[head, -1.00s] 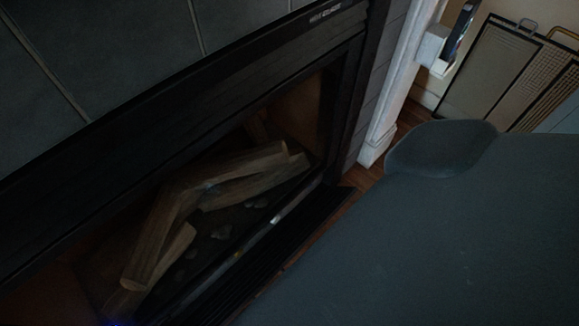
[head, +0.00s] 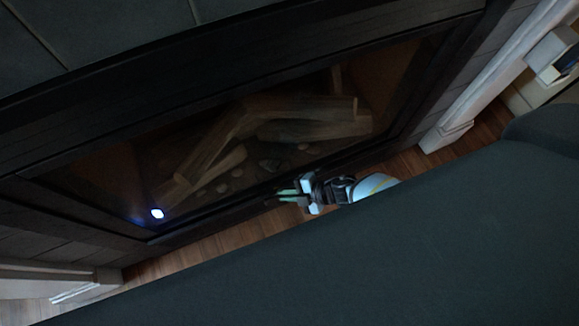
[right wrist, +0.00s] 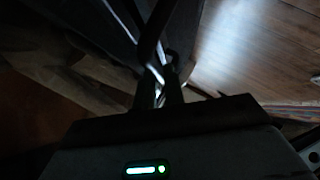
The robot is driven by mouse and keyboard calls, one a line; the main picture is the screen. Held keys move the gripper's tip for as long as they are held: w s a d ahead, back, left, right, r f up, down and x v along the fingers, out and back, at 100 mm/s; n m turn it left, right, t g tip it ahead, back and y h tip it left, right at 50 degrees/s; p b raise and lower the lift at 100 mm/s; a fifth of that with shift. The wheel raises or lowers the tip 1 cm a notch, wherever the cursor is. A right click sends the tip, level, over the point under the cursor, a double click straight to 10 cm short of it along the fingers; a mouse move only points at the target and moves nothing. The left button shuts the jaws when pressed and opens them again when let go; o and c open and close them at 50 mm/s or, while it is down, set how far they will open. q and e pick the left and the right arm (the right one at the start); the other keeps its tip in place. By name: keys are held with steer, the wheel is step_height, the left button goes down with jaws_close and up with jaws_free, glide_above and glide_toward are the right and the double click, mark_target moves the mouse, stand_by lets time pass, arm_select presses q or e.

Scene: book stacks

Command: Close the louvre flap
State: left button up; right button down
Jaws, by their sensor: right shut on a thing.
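The louvre flap (head: 222,217) is the dark strip along the bottom of the fireplace in the head view. Its slats are too dark to make out, and I cannot tell its exact angle. My right gripper (head: 284,192) is at the front edge of this strip, near its middle. The right wrist view shows my right gripper's fingers (right wrist: 165,82) close together on a dark, thin part, which looks like the flap's edge. My left gripper is not in view.
Behind glass above the flap are several logs (head: 290,115) and a bright reflection (head: 157,213). White trim stands at the right (head: 490,85) and the lower left (head: 60,280). Wooden floor (head: 180,262) shows in front. A large dark grey surface (head: 330,270) hides the foreground.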

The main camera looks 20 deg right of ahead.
stand_by(0.3)
steer(key=c, duration=1.5)
jaws_free()
steer(key=p+v, duration=0.3)
steer(key=v, duration=0.4)
steer(key=shift+s+d+r+p, duration=0.1)
steer(key=shift+d+r+p, duration=0.15)
steer(key=shift+d+p, duration=0.1)
steer(key=shift+d, duration=0.1)
